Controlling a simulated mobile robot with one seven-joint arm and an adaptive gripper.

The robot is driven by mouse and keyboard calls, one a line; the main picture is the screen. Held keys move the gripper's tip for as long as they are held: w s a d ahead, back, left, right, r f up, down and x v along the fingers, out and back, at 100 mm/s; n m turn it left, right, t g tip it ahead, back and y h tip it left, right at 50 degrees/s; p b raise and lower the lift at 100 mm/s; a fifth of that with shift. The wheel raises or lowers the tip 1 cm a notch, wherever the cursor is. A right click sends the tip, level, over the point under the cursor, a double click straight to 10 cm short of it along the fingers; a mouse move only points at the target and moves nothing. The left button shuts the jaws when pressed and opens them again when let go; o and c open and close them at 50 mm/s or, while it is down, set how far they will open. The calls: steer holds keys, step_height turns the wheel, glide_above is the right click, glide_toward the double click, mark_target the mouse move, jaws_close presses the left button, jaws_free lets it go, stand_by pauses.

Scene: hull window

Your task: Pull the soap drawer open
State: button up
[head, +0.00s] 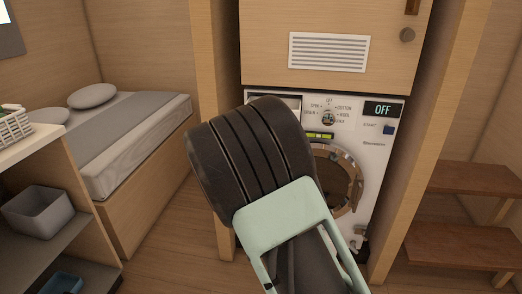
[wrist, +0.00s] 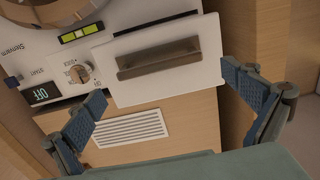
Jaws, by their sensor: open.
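The soap drawer (wrist: 115,82) has a white front with a grey-brown bar handle (wrist: 158,58) across it. It shows large in the wrist view, which sees the machine turned over. My gripper (wrist: 168,105) is open and empty, its two blue-padded fingers wide apart, with the drawer front between and beyond them. Neither finger touches the handle. In the head view, the washing machine (head: 375,150) stands in a wooden niche. My arm hides its left side and most of the drawer there, and my fingers are out of sight.
The dial (head: 328,118), OFF display (head: 382,109) and round door (head: 345,180) are right of the drawer. Wooden steps (head: 470,178) stand right, a bed (head: 130,135) left.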

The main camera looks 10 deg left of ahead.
steer(key=s, duration=0.7)
steer(key=shift+s, duration=0.15)
steer(key=shift+a+r, duration=0.1)
